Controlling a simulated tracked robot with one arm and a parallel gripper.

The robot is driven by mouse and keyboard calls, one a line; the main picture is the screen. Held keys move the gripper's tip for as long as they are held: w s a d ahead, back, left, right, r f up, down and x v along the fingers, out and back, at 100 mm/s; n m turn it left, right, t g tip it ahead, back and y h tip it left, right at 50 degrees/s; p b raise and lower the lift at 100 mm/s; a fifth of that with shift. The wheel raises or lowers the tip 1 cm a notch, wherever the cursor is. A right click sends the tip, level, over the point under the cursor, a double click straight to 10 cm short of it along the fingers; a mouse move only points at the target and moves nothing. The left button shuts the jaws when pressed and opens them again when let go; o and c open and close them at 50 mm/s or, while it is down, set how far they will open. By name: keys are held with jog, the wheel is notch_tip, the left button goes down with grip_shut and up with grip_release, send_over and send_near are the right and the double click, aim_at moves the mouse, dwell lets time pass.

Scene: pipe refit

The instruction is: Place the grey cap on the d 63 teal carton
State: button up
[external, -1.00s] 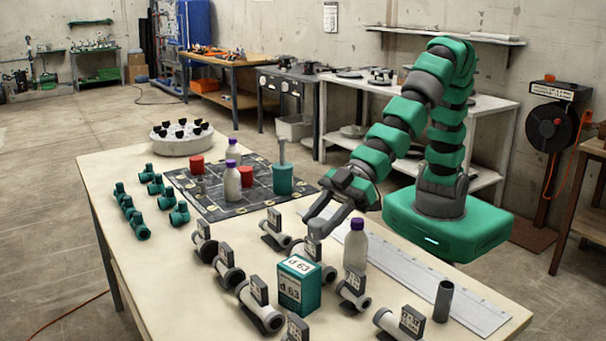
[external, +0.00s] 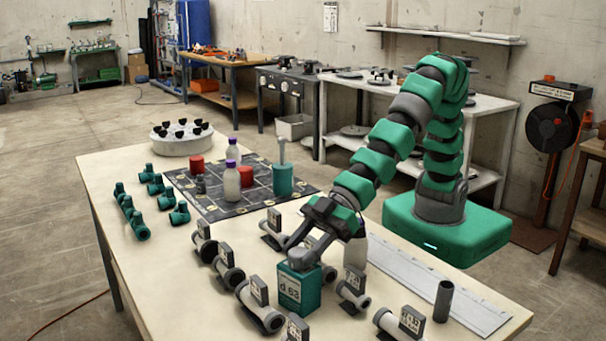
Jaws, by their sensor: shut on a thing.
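The d 63 teal carton (external: 290,291) stands upright on the pale workbench, among grey pipe fittings. My gripper (external: 303,259) is directly over its top and shut on the grey cap (external: 304,263). The cap is at the carton's top face. I cannot tell whether it touches the carton or hangs just above it. The fingers and cap hide most of the carton's top.
Grey pipe pieces with tags, such as one at the left (external: 259,306) and one at the right (external: 354,290), stand close around the carton. A white bottle (external: 355,251) is partly hidden behind my gripper. A long ruler (external: 440,290) lies along the right edge.

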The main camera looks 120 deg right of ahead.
jog(key=o, duration=0.9)
jog(key=shift+o, duration=0.2)
jog(key=shift+r, duration=0.15)
jog(key=p+v, duration=0.2)
jog(key=v, duration=1)
jog(key=d+r+t, duration=0.1)
jog(key=d+r, duration=0.2)
jog(key=r, duration=0.7)
jog(key=d+r+t, duration=0.1)
jog(key=d+r, duration=0.2)
jog(key=r, duration=0.8)
jog(key=s+d+r, duration=0.3)
jog(key=r, duration=0.3)
jog(key=s+d+r+m+t+h, duration=0.1)
jog(key=s+d+r, duration=0.2)
jog(key=r, duration=0.3)
jog(key=s+d+r+h, duration=0.1)
jog(key=s+d+r, duration=0.3)
jog(key=s+r, duration=0.1)
jog(key=shift+r+m, duration=0.4)
jog(key=shift+r, duration=0.1)
